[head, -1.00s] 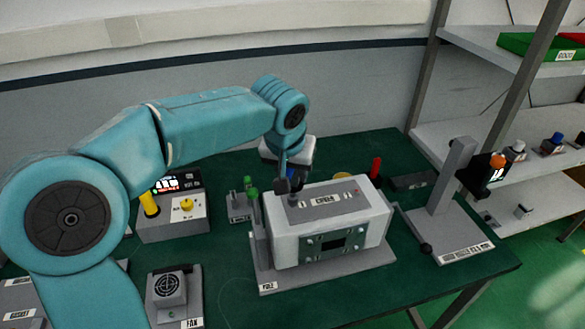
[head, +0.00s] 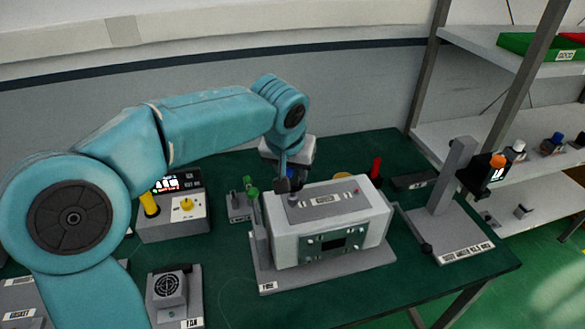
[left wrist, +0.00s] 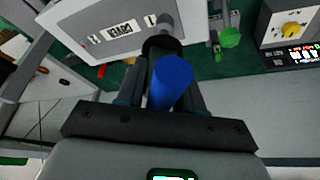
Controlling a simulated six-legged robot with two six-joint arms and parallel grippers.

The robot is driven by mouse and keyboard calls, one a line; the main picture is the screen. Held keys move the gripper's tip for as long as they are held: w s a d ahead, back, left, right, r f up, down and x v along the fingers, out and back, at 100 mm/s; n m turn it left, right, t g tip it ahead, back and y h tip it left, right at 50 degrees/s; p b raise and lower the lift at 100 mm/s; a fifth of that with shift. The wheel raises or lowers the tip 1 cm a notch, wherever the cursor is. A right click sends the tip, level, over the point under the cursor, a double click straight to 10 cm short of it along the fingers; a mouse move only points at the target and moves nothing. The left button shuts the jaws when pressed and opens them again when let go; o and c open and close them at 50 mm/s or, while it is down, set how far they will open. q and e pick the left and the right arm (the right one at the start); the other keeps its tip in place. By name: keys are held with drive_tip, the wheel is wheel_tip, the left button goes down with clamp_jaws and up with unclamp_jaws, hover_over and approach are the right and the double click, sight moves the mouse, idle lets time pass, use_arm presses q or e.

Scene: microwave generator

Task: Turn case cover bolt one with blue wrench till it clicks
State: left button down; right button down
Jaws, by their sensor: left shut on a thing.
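My left gripper (head: 290,182) is shut on the blue wrench (left wrist: 170,84), whose blue body shows between the fingers in the left wrist view. The wrench's dark end (left wrist: 161,45) is at a bolt at the corner of the grey case cover (head: 322,200). Whether it is seated on the bolt head is hard to tell. The cover lies on top of the white generator case (head: 285,240), and other bolt heads show as small dots on it. My right gripper is not in view.
A yellow-knobbed box with a lit display (head: 172,212) and a fan unit (head: 170,290) stand left of the case. Green-topped parts (head: 248,186) stand close beside it. A grey stand (head: 450,195) and a red upright piece (head: 376,168) are to the right.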

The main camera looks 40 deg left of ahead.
use_arm(q)
drive_tip(key=shift+f+b, duration=0.5)
idle(0.4)
drive_tip(key=m+p, duration=0.1)
drive_tip(key=m, duration=0.1)
drive_tip(key=shift+a+r+m+h, duration=0.1)
drive_tip(key=shift+r+m+h, duration=0.05)
drive_tip(key=shift+m+h, duration=0.2)
drive_tip(key=shift+m+h+p, duration=0.3)
drive_tip(key=shift+m+h, duration=0.15)
drive_tip(key=shift+m, duration=0.3)
drive_tip(key=shift+m, duration=0.3)
